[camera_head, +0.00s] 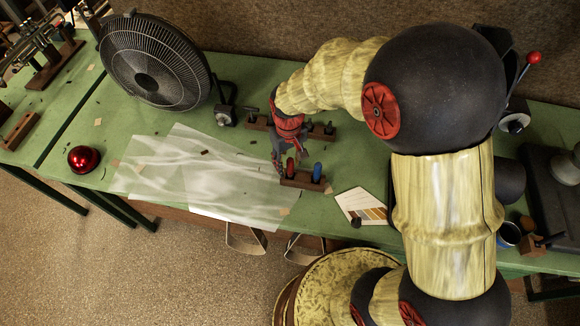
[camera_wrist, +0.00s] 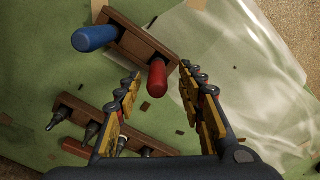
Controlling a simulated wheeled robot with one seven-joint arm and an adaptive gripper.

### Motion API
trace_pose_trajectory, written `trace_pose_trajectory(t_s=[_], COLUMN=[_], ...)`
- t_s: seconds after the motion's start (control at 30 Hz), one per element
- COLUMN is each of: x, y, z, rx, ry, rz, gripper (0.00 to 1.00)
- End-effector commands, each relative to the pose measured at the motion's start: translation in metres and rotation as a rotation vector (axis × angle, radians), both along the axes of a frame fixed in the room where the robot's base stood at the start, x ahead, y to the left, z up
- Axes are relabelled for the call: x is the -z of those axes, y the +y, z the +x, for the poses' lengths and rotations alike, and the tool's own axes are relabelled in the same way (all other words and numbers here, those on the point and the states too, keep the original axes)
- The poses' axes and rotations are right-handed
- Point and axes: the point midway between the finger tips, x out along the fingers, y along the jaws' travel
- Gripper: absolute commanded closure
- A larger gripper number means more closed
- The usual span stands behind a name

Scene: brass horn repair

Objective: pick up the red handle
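The red handle (camera_wrist: 158,76) stands in a small wooden rack (camera_wrist: 140,38), beside a blue handle (camera_wrist: 94,38). In the head view the red handle (camera_head: 290,166) is at the left end of the rack (camera_head: 302,181), left of the blue handle (camera_head: 317,172). My gripper (camera_wrist: 161,73) is open, its two fingers apart with nothing held between them. In the wrist view the red handle shows between and beyond the fingertips. I cannot tell whether a finger touches it. In the head view my gripper (camera_head: 285,156) is just above and behind the rack.
A second wooden rack (camera_wrist: 70,100) with dark-tipped tools is close behind. Clear sheets (camera_head: 215,180) lie to the left on the green bench. A colour card (camera_head: 362,207) lies right of the rack.

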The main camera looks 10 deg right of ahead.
Motion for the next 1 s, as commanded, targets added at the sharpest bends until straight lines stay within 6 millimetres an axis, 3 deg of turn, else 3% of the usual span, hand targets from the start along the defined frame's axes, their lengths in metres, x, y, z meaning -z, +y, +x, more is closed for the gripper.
trace_pose_trajectory(t_s=[0.4, 0.63, 1.0], x=[0.049, 0.049, 0.049], y=[-0.004, -0.004, -0.004], z=[-0.003, -0.002, -0.002], rx=[0.0, 0.0, 0.0], ry=[0.002, 0.0, 0.0], rz=[-0.001, 0.0, 0.0], gripper=[0.61, 0.62, 0.83])
